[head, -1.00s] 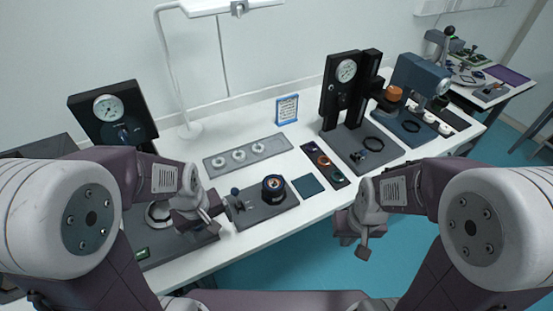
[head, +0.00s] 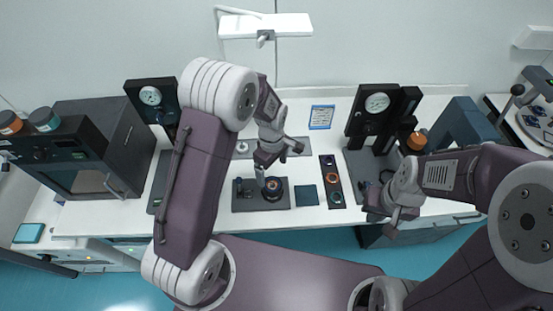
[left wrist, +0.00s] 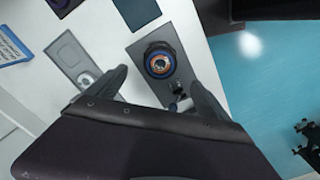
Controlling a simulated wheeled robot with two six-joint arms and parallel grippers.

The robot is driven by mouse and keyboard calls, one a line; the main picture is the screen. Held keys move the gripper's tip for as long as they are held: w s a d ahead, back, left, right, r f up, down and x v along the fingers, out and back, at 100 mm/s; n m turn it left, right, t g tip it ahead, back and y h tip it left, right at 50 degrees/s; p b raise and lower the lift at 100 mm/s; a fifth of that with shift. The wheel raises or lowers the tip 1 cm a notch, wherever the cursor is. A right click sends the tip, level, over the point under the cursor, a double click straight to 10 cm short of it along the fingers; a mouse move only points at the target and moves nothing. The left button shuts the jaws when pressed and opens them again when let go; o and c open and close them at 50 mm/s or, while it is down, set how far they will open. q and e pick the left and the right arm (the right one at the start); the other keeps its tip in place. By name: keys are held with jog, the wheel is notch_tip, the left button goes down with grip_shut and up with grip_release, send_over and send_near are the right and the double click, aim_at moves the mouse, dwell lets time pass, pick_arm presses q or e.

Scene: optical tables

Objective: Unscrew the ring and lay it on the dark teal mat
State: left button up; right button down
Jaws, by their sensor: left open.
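The ring is part of the round dark fixture (head: 274,188) with a copper-coloured centre, which stands on a grey base plate (head: 246,203). In the left wrist view the fixture (left wrist: 160,60) shows from above with a blue-grey rim; which edge is the ring is hard to tell. The dark teal mat (head: 307,195) lies bare just right of the plate, and its corner shows in the left wrist view (left wrist: 137,11). My left gripper (head: 276,168) is open and empty above the fixture, its fingers apart. My right gripper (head: 388,217) hangs by the table's front edge; its jaw state is unclear.
A dark strip (head: 331,184) with coloured rings lies right of the mat. A grey tray (head: 297,147) with white rings lies behind the fixture. A small knob is on the base plate.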

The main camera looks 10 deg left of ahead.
pick_arm(q)
jog(key=p, duration=0.1)
send_over(273, 185)
notch_tip(273, 185, down, 4)
jog(key=shift+d+f, duration=0.1)
jog(key=shift+f, duration=0.1)
jog(key=f, duration=0.3)
jog(key=f+p, duration=0.1)
jog(key=shift+a+f, duration=0.3)
jog(key=shift+d, duration=0.1)
pick_arm(e)
notch_tip(273, 185, up, 2)
jog(key=shift+r, duration=0.1)
